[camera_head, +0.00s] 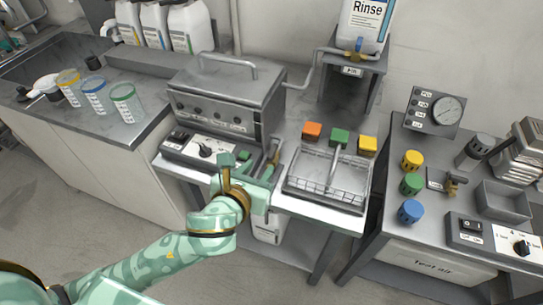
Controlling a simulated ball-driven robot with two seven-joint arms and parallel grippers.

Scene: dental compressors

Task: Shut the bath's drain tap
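The bath (225,95) is a grey metal box with a handled lid, shut, on the bench left of centre. My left gripper (255,168), pale green, is in front of this corner, close to the tap. Its fingers look apart with nothing visible between them. Whether it touches the tap cannot be told. My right gripper is not in view.
A control panel (203,148) lies before the bath. A wire basket (327,183) and orange, green and yellow blocks stand to the right. A rinse container (362,25) is on a stand behind. Another bench (400,232) at right holds a gauge, knobs and a brass tap (453,183).

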